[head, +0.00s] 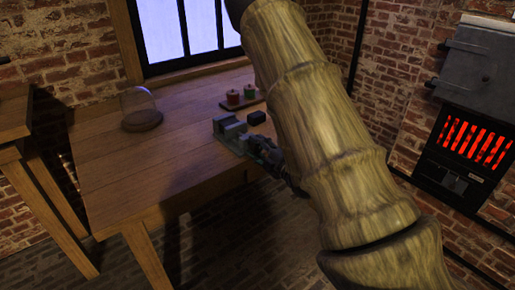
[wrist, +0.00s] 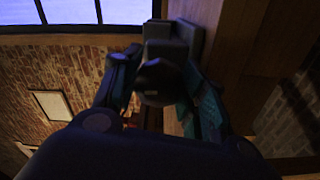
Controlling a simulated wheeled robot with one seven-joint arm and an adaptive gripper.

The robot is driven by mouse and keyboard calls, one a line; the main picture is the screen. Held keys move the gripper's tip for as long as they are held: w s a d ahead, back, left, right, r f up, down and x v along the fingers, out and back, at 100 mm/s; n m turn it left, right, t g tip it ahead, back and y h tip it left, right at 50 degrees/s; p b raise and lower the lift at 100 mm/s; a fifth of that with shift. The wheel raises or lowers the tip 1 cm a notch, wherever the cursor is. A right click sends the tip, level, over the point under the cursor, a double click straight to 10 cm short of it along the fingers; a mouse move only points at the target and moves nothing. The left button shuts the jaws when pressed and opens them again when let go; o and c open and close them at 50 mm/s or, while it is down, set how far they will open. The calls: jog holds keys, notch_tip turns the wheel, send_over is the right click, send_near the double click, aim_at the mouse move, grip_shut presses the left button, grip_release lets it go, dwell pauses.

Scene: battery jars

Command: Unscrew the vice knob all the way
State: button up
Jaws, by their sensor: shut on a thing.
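The vice (head: 229,131) sits on the wooden table near its right front edge, a small grey block-like body. In the wrist view the vice body (wrist: 172,40) stands straight ahead of my gripper. The vice knob (wrist: 157,82) is a dark round end between my gripper's fingers. My gripper (wrist: 158,90) is shut on the knob, with one finger on each side. In the head view my gripper (head: 272,155) reaches the vice from the right, and the knob is hidden there. The fingertip contact is dark and hard to make out.
The wooden table (head: 140,170) has a glass dome on a wooden base (head: 141,115) at left. A red jar (head: 233,97) and a green jar (head: 249,91) stand on a tray at the back. A small black block (head: 257,117) lies behind the vice. A glowing stove (head: 465,140) is at right.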

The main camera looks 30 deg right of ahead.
jog(key=o, duration=1)
jog(key=shift+s+d, duration=0.2)
jog(key=shift+s, duration=1.8)
jog(key=shift+s+d, duration=0.2)
jog(key=shift+s, duration=1.8)
jog(key=shift+f, duration=0.1)
